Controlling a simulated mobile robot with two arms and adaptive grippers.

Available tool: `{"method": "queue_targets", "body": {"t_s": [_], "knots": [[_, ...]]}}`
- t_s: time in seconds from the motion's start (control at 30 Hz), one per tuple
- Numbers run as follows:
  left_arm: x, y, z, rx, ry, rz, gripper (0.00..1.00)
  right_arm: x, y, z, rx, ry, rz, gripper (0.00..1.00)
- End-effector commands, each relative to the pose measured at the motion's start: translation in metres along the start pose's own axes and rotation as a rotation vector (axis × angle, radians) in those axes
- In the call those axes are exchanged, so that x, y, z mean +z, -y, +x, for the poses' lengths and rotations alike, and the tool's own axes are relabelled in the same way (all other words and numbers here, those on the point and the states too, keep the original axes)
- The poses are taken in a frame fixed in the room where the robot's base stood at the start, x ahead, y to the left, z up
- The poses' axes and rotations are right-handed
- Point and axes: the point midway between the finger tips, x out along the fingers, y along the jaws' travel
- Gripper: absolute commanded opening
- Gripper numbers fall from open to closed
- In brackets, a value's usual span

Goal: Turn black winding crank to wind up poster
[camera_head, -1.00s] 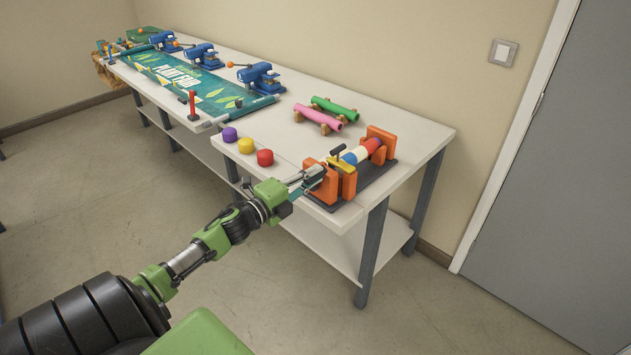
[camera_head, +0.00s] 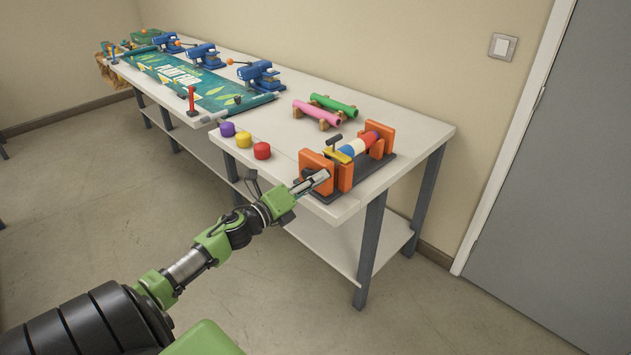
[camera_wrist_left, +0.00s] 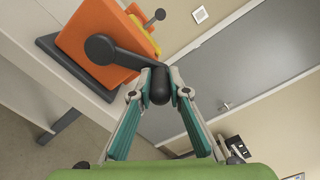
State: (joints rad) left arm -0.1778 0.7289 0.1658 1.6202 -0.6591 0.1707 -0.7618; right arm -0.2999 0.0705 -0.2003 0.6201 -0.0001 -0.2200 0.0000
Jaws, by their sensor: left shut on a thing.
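The winding device stands at the near right end of the white table, with orange end blocks (camera_head: 312,172) on a dark base and a striped roll (camera_head: 358,147) between them. In the left wrist view, its black crank (camera_wrist_left: 122,55) reaches from a hub on the orange block to a black knob (camera_wrist_left: 159,86). My left gripper (camera_wrist_left: 160,88) is shut on that knob, one finger on each side. In the head view, my left gripper (camera_head: 318,180) is at the front orange block and mostly hides the crank. The poster (camera_head: 195,82) lies flat farther along the table. My right gripper is not in view.
Purple, yellow and red round pieces (camera_head: 262,151) stand near the table's front edge. Pink and green tubes (camera_head: 318,112) rest on supports behind. Blue presses (camera_head: 260,76) line the back of the poster. A grey door (camera_head: 560,180) is at right.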

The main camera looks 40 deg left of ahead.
Motion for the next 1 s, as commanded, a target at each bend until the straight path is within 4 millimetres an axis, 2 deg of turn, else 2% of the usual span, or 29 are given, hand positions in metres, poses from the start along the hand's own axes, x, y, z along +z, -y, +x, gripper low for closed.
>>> {"method": "queue_targets", "body": {"t_s": [0.33, 0.37, 0.4, 0.43, 0.8, 1.0], "knots": [[-0.002, -0.002, 0.000, 0.003, -0.002, 0.003, 0.00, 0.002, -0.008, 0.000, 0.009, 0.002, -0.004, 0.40], [-0.002, -0.002, 0.000, 0.003, -0.003, 0.003, 0.19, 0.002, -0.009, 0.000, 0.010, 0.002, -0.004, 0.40], [-0.002, -0.002, 0.000, 0.003, -0.002, 0.003, 0.29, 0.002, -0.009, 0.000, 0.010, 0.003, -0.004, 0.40], [-0.002, -0.002, 0.000, 0.003, -0.002, 0.003, 0.33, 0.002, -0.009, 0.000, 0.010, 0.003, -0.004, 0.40], [-0.001, -0.001, -0.002, 0.002, -0.001, 0.001, 0.33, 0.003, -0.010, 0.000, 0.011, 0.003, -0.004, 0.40], [-0.002, -0.003, -0.021, 0.004, -0.001, 0.000, 0.33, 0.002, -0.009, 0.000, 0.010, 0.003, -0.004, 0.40]]}}
